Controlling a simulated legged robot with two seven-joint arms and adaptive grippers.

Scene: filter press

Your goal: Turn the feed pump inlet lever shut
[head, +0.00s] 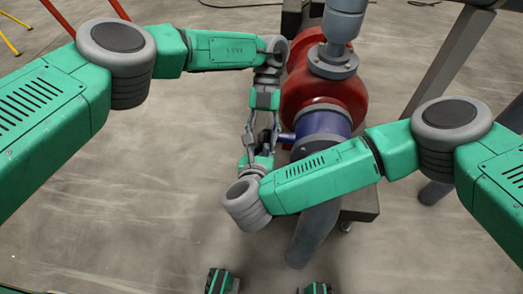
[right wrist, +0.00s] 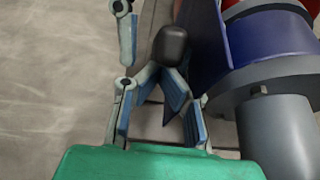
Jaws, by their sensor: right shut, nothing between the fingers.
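The blue valve body (head: 322,124) sits below the red pump housing (head: 325,92). A black rounded grip (right wrist: 172,45), apparently the lever's end, stands just beyond my right fingertips. My left gripper (head: 262,136) reaches down with its fingers spread, one on each side of the dark grip area. My right gripper (right wrist: 160,76) is shut and empty, its tips close to or touching the black grip; I cannot tell which. The lever's full length and angle are hidden among the fingers.
A grey vertical pipe (head: 334,60) rises above the pump. A grey angled pipe (head: 312,235) runs down in front of it. Grey metal legs (head: 450,55) stand at the right. The concrete floor (head: 150,215) at the left is clear.

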